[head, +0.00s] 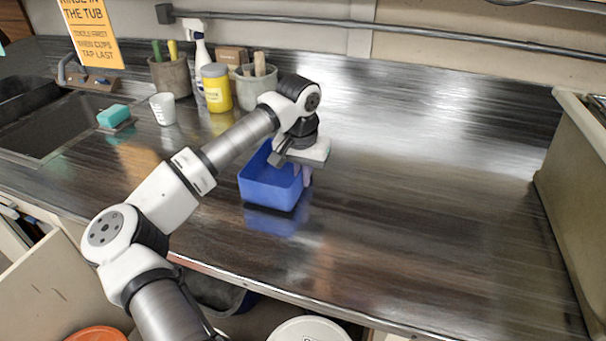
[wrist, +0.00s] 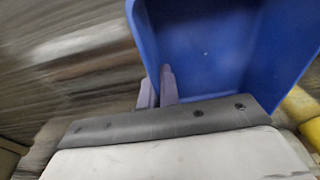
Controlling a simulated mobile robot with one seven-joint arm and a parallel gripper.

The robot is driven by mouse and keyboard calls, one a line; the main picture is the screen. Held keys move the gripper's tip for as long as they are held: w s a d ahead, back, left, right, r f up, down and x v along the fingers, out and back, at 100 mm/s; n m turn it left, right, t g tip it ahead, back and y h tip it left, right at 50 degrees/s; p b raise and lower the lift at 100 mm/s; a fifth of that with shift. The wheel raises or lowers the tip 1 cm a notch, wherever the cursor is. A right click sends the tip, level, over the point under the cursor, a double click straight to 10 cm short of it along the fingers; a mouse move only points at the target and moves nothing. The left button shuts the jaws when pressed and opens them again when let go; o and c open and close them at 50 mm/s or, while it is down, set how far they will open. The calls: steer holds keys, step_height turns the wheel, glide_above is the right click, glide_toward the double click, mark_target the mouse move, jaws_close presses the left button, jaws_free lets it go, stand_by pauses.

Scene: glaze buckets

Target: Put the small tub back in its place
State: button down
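The small tub is an open blue rectangular box (head: 268,192), upright over the middle of the dark, shiny counter. A dark gap and its reflection show below it, so it looks slightly raised. My gripper (head: 303,178) is at its right side, pointing down. In the wrist view, the blue tub (wrist: 215,50) fills the upper right. The two purple-grey fingers of my gripper (wrist: 158,88) are close together, one on each side of the tub wall, shut on it. The tub looks empty where its inside shows; my arm hides part of it in the head view.
A sink (head: 50,125) with a teal sponge (head: 113,115) is at the left. A white cup (head: 163,109), yellow jar (head: 216,88), spray bottle (head: 201,70) and tool pots stand at the back. A large beige bin (head: 578,180) is at the right. The right-centre counter (head: 430,170) is clear.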

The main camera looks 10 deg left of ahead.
steer(key=shift+f, duration=0.3)
steer(key=shift+f, duration=0.1)
steer(key=shift+f, duration=0.15)
steer(key=c, duration=1.7)
jaws_free()
steer(key=shift+o, duration=0.3)
steer(key=shift+r, duration=0.2)
